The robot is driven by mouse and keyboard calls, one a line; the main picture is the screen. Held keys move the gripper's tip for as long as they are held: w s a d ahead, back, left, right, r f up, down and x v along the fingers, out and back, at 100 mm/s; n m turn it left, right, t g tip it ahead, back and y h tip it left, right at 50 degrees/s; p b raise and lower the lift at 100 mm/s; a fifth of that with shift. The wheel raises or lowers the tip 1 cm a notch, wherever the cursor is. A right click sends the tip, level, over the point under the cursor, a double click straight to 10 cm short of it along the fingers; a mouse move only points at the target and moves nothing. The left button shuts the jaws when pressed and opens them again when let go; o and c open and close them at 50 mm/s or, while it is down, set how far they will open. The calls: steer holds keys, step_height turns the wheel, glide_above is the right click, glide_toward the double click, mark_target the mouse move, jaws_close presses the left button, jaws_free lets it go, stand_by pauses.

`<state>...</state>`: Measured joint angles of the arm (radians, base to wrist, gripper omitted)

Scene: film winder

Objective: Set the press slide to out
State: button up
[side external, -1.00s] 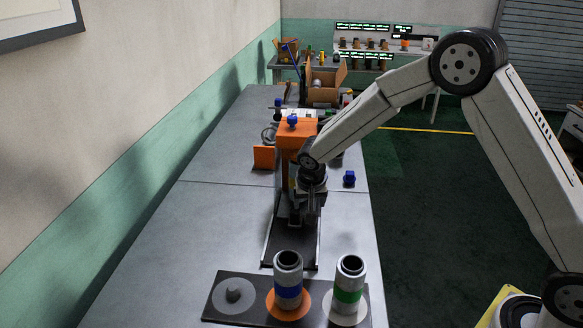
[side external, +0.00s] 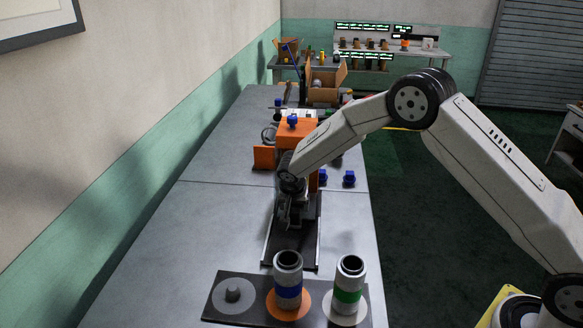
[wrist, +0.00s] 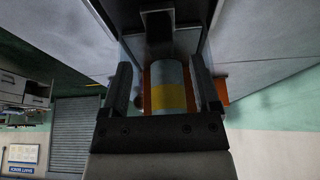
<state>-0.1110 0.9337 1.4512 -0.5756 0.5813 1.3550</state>
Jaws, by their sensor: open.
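The orange press (side external: 297,135) stands on the bench, with a dark slide track (side external: 305,245) between pale rails running from it toward the camera. My gripper (side external: 290,218) is low over the far part of this track, in front of the press, and hides much of what is there. In the wrist view my gripper (wrist: 161,85) is open, with one finger on each side of a grey cylinder with a yellow band (wrist: 172,98). I cannot tell whether the fingers touch it. The slide's exact position is hidden by my arm.
Blue knobs (side external: 349,178) stand right of the press. The bench left of the track is clear.

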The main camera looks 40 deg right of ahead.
mark_target(295, 212)
steer(key=shift+x, duration=3)
jaws_close()
